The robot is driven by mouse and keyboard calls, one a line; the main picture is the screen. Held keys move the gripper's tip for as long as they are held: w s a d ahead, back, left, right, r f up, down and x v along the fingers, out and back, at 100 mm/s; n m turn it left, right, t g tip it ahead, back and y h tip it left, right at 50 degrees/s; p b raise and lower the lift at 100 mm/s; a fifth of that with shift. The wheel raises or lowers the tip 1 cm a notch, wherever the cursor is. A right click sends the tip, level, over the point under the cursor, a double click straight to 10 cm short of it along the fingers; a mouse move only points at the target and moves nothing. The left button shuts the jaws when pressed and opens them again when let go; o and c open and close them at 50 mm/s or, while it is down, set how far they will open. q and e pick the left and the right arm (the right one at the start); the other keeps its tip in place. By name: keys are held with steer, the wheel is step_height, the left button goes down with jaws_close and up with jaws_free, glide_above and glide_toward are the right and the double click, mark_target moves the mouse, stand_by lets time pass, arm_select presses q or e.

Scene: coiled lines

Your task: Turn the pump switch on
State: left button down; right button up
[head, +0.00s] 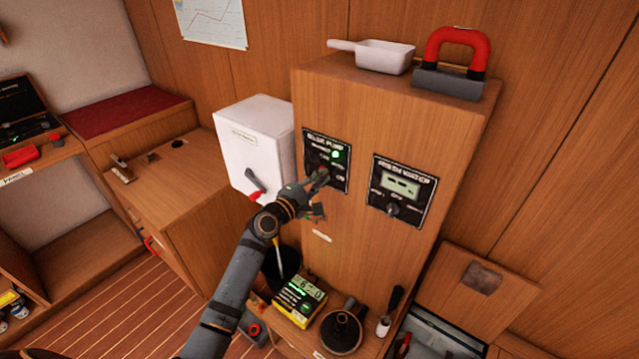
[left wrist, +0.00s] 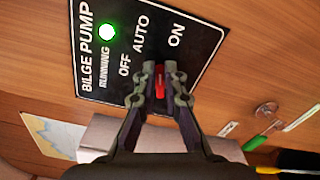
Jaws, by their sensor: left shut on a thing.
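The bilge pump panel (head: 341,180) is a black plate on the front of the wooden cabinet. In the left wrist view the panel (left wrist: 200,70) reads OFF, AUTO and ON, and its green running light (left wrist: 107,33) is lit. A small red switch knob (left wrist: 160,72) sits below these words. My left gripper (head: 319,179) is at the panel, its fingers shut on the red knob from both sides. The fingertips hide part of the knob, so I cannot tell exactly which word it points to. My right gripper is not in view.
A fresh water panel (head: 404,190) is to the right on the same cabinet (head: 370,250). A white box (head: 250,140) with a red-tipped lever (head: 256,190) stands close on the left. A yellow meter (head: 299,301) and a round dark item (head: 341,332) lie below.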

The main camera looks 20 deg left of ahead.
arm_select(q)
steer(key=shift+f+m+b, duration=0.2)
steer(key=shift+m+b, duration=0.4)
steer(key=shift+m, duration=0.3)
steer(key=shift+f+m+b, duration=0.15)
steer(key=shift+m+b, duration=0.4)
steer(key=shift+m, duration=0.35)
steer(key=c, duration=1.4)
jaws_free()
steer(key=shift+c, duration=0.2)
steer(key=v, duration=1.2)
steer(key=shift+r, duration=0.1)
